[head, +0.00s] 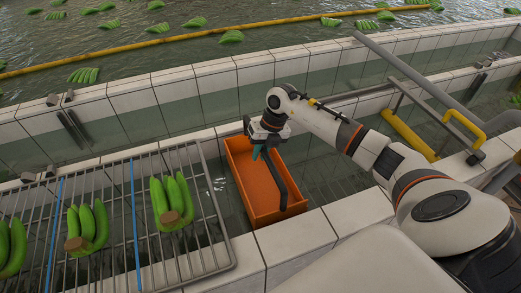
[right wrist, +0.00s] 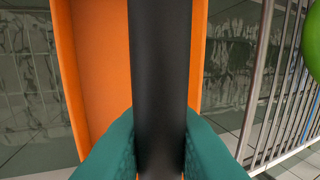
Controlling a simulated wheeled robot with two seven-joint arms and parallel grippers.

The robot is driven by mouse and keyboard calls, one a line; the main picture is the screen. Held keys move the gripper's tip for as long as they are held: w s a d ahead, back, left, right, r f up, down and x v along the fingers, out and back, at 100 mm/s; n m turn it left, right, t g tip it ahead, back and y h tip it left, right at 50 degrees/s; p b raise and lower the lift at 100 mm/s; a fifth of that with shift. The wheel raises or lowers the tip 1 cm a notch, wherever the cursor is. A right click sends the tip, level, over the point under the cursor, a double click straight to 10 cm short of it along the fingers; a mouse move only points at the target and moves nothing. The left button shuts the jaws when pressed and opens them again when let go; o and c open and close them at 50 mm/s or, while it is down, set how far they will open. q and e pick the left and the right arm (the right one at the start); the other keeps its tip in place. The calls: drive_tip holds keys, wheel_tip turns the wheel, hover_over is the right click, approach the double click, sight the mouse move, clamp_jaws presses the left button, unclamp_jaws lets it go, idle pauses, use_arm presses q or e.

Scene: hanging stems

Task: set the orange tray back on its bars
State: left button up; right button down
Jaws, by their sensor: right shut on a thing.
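The orange tray (head: 262,197) is a long open box in the middle of the head view, at the narrow water channel just right of the wire rack. It looks empty. A black handle bar (head: 279,182) runs lengthwise over it. My right gripper (head: 257,152) is above the tray's far part, its teal fingers shut on this bar. In the right wrist view the bar (right wrist: 160,70) lies between both fingers, with the orange tray (right wrist: 98,60) behind it. The bars under the tray cannot be made out. My left gripper is not in view.
A wire rack (head: 198,215) with several green banana bunches (head: 172,203) stands close to the left of the tray. White tiled ledges (head: 345,213) border the channel. At right are a yellow rail (head: 408,135) and grey tubing (head: 405,68). Bananas float in the far pool.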

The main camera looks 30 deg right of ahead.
drive_tip(key=shift+f+b, duration=2.5)
drive_tip(key=shift+f, duration=1.55)
drive_tip(key=c, duration=1.3)
unclamp_jaws()
drive_tip(key=shift+o, duration=0.2)
